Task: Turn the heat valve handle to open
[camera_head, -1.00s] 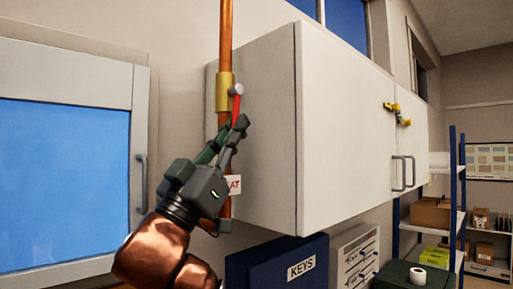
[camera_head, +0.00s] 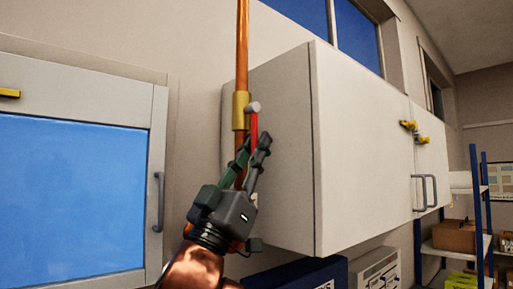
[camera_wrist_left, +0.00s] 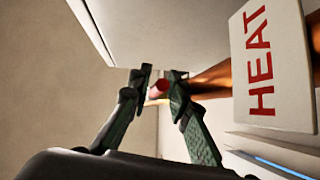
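The heat valve has a brass body (camera_head: 240,110) on a vertical copper pipe (camera_head: 242,50), with a grey hub (camera_head: 253,107). Its red handle (camera_head: 254,126) hangs down from the hub, roughly along the pipe. My left gripper (camera_head: 254,150) reaches up from below, its fingertips on either side of the handle's lower part. In the left wrist view my left gripper (camera_wrist_left: 158,76) has its fingertips close together with the red handle end (camera_wrist_left: 157,89) between them; it looks shut on it. The white HEAT tag (camera_wrist_left: 270,65) is beside the right finger. My right gripper is out of view.
A white wall cabinet (camera_head: 365,145) stands close to the right of the pipe. A blue-paned, light-framed unit (camera_head: 70,190) is at the left. Below the cabinet are a dark blue box (camera_head: 300,275) and a grey drawer unit (camera_head: 375,272). Shelves (camera_head: 455,240) stand at the far right.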

